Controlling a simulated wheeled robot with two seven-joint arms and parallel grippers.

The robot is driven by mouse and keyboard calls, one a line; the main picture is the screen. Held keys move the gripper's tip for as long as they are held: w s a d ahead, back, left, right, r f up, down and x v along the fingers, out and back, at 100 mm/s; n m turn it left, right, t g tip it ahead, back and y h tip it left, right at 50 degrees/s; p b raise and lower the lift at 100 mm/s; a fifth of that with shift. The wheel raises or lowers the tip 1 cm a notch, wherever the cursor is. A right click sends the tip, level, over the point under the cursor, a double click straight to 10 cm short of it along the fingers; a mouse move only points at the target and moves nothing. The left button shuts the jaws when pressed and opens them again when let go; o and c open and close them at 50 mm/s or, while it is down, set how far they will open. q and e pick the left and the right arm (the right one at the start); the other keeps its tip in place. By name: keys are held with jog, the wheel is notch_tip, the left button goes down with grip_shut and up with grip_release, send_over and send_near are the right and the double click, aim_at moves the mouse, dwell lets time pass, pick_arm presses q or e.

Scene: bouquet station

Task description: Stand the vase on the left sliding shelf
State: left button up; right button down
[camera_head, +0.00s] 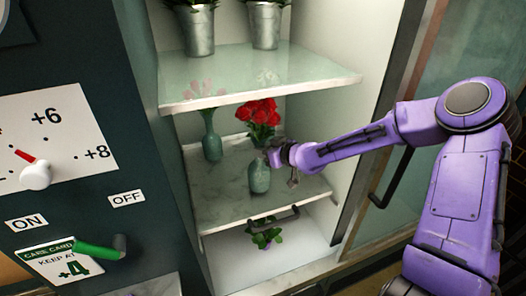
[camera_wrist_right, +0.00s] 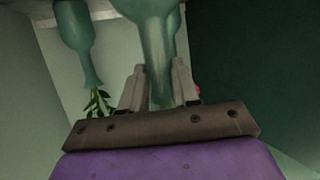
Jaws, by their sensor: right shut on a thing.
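A green glass vase (camera_head: 260,179) with red roses (camera_head: 260,115) is upright over the marble sliding shelf (camera_head: 222,208) inside the cabinet. My right gripper (camera_head: 274,156) reaches in from the right and is shut on the vase's neck. In the right wrist view, the vase (camera_wrist_right: 155,30) lies between the two fingers of my right gripper (camera_wrist_right: 159,72). I cannot tell whether its base touches the shelf. The shelf has a dark handle (camera_head: 274,217) at its front. My left gripper is out of view.
A second green vase (camera_head: 211,143) with pink flowers stands behind left on the same shelf. A glass shelf (camera_head: 260,80) above holds two metal buckets (camera_head: 199,32). An open glass door (camera_head: 420,130) is at right, a control panel (camera_head: 60,130) at left.

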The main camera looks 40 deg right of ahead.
jog(key=shift+w+d+f, duration=0.1)
jog(key=shift+w+f, duration=0.1)
jog(key=shift+f, duration=0.05)
jog(key=shift+r, duration=0.1)
jog(key=shift+s, duration=0.15)
jog(key=c, duration=0.8)
grip_release()
jog(key=shift+f, duration=0.25)
